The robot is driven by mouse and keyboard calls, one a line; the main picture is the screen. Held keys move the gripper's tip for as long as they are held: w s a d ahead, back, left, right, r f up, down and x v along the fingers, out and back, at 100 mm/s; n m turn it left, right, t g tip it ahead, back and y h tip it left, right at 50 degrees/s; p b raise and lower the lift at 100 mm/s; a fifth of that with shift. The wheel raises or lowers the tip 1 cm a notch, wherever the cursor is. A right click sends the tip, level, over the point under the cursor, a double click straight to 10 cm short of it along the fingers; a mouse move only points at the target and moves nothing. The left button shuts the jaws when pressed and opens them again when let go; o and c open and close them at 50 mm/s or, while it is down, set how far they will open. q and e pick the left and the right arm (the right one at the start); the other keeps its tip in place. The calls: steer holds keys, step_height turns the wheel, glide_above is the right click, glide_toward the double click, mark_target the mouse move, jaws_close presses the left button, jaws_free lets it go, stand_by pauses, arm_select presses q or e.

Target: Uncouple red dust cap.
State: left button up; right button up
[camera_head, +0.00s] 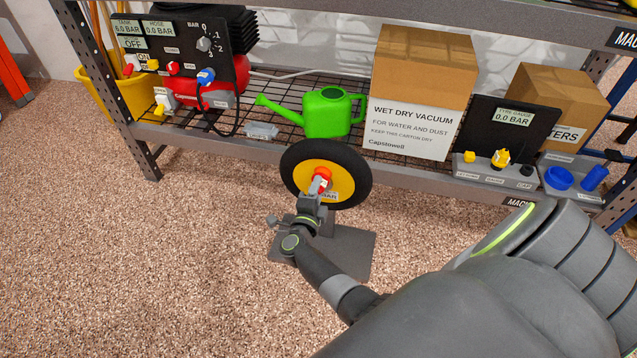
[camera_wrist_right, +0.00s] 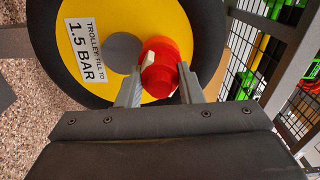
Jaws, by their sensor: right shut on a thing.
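The red dust cap (camera_head: 321,175) is at the middle of a yellow-hubbed black wheel (camera_head: 352,165) in the head view. In the right wrist view the red cap (camera_wrist_right: 167,68), with a small white part on it, sits between the fingers in front of the yellow hub (camera_wrist_right: 90,45). My right gripper (camera_wrist_right: 160,88) is shut on the cap, one finger on each side. In the head view my right gripper (camera_head: 316,192) covers the lower part of the hub. Whether the cap is still joined to the wheel cannot be told. My left gripper is not in view.
The wheel stands on a grey base plate (camera_head: 352,258) in front of a wire shelf. The shelf holds a compressor panel (camera_head: 180,60), green watering can (camera_head: 325,112), vacuum carton (camera_head: 415,90) and tyre gauge panel (camera_head: 508,125).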

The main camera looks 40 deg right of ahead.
steer(key=shift+n+p, duration=1.4)
steer(key=shift+n, duration=1)
steer(key=shift+s+a, duration=0.45)
steer(key=shift+a, duration=0.1)
steer(key=p+v, duration=0.1)
steer(key=v, duration=0.1)
steer(key=shift+s+a, duration=0.2)
steer(key=shift+a, duration=0.05)
steer(key=shift+b+x, duration=0.45)
steer(key=shift+x, duration=1.2)
steer(key=shift+w+d+r, duration=0.1)
steer(key=shift+w+d, duration=0.2)
steer(key=shift+d, duration=0.05)
steer(key=o, duration=1.2)
